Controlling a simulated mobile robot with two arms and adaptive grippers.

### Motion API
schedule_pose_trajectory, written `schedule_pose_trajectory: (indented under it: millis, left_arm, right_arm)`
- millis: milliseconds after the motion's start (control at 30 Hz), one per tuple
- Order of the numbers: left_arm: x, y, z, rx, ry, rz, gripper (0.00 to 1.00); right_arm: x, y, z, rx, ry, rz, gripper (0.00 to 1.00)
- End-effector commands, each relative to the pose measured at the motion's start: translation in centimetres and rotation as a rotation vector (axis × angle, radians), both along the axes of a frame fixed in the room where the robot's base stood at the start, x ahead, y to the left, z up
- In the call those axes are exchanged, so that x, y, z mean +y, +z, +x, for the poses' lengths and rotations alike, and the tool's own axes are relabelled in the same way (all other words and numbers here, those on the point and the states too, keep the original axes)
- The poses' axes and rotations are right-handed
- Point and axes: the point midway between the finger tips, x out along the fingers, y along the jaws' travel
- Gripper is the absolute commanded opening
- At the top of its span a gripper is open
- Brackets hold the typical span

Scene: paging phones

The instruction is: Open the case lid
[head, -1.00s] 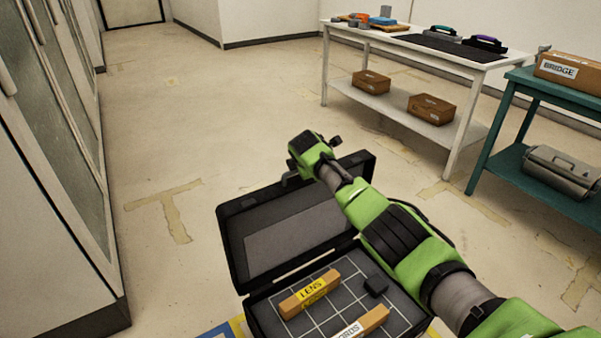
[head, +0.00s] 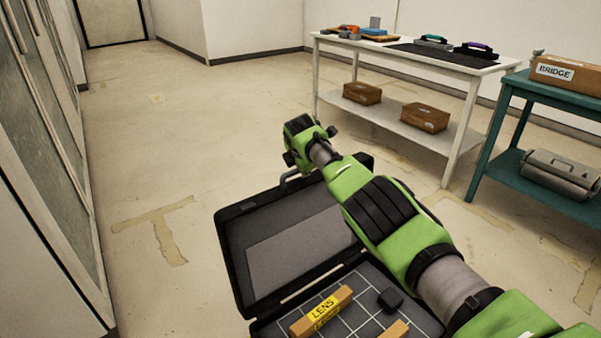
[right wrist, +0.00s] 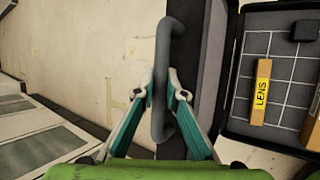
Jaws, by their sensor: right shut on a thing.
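The black case (head: 262,326) stands open at the bottom of the head view, cut off by the lower edge. Its lid (head: 235,255) is raised and leans back, showing a grey inner panel. The lid's grey handle (head: 292,180) is at the lid's outer edge, partly behind my right arm. In the right wrist view, my right gripper (right wrist: 161,92) is shut on the handle (right wrist: 165,50), one teal finger on each side. The lid (right wrist: 212,65) is just right of it. My left gripper is not in view.
In the case lie an orange LENS box (head: 322,312), a dark block (head: 391,299) and part of another box (head: 396,331). A grey cabinet (head: 50,270) stands at left. A white table (head: 385,55) and teal shelf (head: 530,90) stand behind. Floor beyond the lid is clear.

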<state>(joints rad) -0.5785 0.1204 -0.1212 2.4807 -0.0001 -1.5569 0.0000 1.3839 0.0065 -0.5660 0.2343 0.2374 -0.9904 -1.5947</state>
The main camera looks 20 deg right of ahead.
Motion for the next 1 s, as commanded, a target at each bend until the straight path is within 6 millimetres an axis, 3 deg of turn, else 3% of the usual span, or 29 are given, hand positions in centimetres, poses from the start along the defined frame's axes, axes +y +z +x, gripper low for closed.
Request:
schedule_pose_trajectory:
  millis: [533,567,1000]
  left_arm:
    - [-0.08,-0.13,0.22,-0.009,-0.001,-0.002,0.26]
    - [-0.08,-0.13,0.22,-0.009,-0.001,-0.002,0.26]
    - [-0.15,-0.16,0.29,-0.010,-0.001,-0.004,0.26]
  right_arm:
    - [-0.21,-0.10,-0.07,0.006,-0.001,-0.001,0.00]
    - [-0.21,-0.10,-0.07,0.006,-0.001,-0.001,0.19]
    - [-0.15,0.09,-0.09,0.005,-0.001,-0.001,0.19]
